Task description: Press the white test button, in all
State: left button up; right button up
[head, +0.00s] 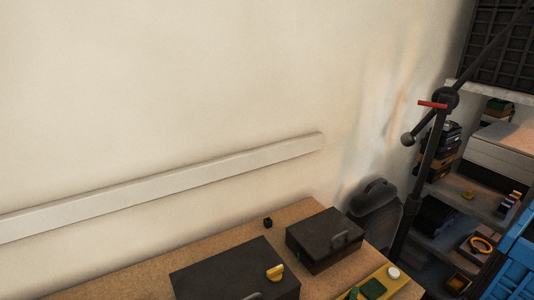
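A round white button (393,272) sits on a yellow panel (405,283) at the bottom edge of the head view, right of the middle. It looks like the white test button, but I see no label. A green part (373,288) is on the same panel, left of the button. The panel is partly cut off by the frame edge. Neither of my grippers is in view, and nothing covers the button.
A wooden bench top (215,246) carries two dark boxes, one left (225,272) and one right (318,245), and a small black cube (267,222). A pale rail (165,183) runs along the wall. A dark stand (424,170) and shelves (470,190) are at right.

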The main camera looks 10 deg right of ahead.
aim_at(393, 273)
jog(key=u, duration=0.15)
jog(key=k, duration=0.85)
jog(key=z, duration=1.05)
jog(key=i, duration=0.9)
jog(key=u, duration=0.15)
